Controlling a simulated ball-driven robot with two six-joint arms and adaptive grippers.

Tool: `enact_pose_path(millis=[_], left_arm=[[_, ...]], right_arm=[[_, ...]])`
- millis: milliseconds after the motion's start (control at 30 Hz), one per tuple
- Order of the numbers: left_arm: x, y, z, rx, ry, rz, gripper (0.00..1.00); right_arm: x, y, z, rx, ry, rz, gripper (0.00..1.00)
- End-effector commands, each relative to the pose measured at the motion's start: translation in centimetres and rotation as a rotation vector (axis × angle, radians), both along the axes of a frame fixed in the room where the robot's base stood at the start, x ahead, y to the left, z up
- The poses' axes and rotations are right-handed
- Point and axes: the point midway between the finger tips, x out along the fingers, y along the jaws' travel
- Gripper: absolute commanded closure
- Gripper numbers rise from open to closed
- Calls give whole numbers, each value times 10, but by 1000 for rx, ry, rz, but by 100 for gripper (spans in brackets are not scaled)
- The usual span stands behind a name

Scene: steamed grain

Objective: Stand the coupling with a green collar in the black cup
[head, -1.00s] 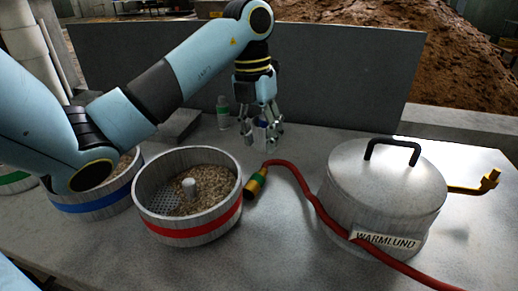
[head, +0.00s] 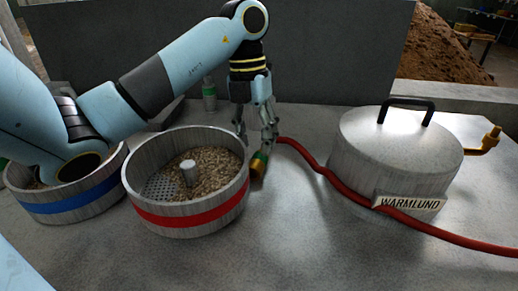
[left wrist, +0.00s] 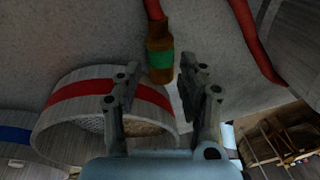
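The coupling with a green collar (head: 260,167) lies on the grey table just right of the red-banded steamer, at the end of a red hose. My left gripper (head: 257,140) is above and just behind it, fingers spread and pointing down. In the left wrist view the coupling (left wrist: 160,62), brass with a green band, lies between the two open fingers (left wrist: 159,68). No contact with it can be made out. I cannot make out a black cup in any view. My right gripper is not in view.
The red-banded steamer (head: 190,219) holds grain and a pale central post. A blue-banded one (head: 72,207) stands to its left. The red hose (head: 318,163) runs past the metal WARMLUND boiler (head: 395,150). A bottle (head: 209,97) stands behind.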

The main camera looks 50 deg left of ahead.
Motion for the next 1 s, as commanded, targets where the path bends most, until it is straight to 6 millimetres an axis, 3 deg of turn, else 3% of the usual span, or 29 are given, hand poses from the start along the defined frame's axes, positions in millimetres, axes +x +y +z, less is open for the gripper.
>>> enact_pose_path(millis=[200, 533, 833, 1000], left_arm=[[3, -5, -34, -2, 3, 1, 60], [3, -6, -43, 0, 0, 0, 60], [3, -6, -43, 0, 0, 0, 98], [2, -6, -43, 0, 0, 0, 100]], right_arm=[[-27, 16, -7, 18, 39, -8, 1], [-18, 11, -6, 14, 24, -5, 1], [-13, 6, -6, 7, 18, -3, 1], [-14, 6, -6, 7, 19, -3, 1]])
